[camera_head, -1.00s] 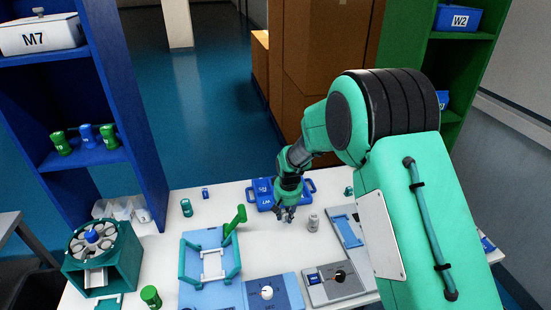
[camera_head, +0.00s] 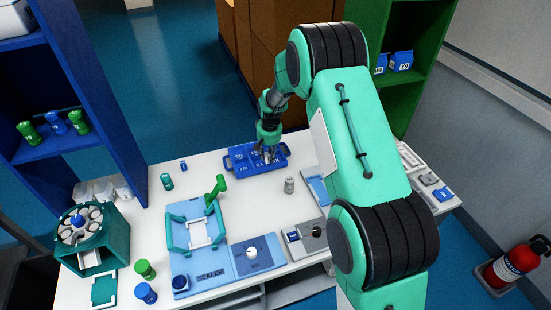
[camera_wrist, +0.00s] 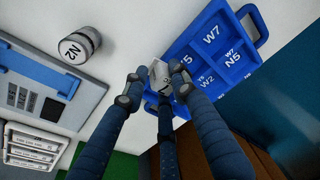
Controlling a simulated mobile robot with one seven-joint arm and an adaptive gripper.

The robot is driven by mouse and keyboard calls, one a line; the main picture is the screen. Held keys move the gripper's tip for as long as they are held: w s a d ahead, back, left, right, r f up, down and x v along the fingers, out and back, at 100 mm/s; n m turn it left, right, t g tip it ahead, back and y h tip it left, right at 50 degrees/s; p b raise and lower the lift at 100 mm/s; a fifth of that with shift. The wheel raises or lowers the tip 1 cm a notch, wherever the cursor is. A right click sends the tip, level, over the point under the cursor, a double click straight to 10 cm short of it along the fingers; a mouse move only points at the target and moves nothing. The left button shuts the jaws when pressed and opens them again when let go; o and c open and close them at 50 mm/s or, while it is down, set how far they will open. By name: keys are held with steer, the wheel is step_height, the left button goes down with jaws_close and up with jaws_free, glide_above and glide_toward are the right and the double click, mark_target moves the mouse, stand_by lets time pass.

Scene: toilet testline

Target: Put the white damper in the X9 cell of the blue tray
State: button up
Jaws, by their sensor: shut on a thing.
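The blue tray (camera_head: 240,170) lies at the back of the white table. Its cells show in the wrist view (camera_wrist: 240,85), with labels such as W7, N5 and W2; I cannot make out an X9 label. My gripper (camera_wrist: 158,88) is shut on a small white piece, which looks like the white damper (camera_wrist: 158,72), at the tray's near edge in the wrist view. In the head view my gripper (camera_head: 268,155) is over the right part of the tray, and the piece is too small to tell there. I cannot tell whether it touches the tray.
A grey-white cylinder marked N2 (camera_wrist: 78,47) stands beside the tray, also in the head view (camera_head: 289,185). A green carousel device (camera_head: 90,240) is at left. Shelves flank the table.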

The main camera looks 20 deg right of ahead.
steer(key=w+d+m+p, duration=0.1)
steer(key=w+d+p, duration=0.3)
steer(key=w+d, duration=0.1)
steer(key=shift+w+d+r+p, duration=0.2)
steer(key=shift+w+r+p, duration=0.15)
steer(key=shift+w, duration=0.4)
steer(key=shift+w+d+f+p, duration=0.2)
steer(key=shift+w+d+p, duration=0.35)
steer(key=shift+w+d, duration=0.15)
jaws_close()
glide_above(276, 160)
steer(key=shift+s+f, duration=0.25)
steer(key=shift+f, duration=1.35)
steer(key=shift+s+f, duration=0.2)
steer(key=shift+f, duration=1.35)
steer(key=shift+f, duration=1.85)
steer(key=shift+f, duration=0.2)
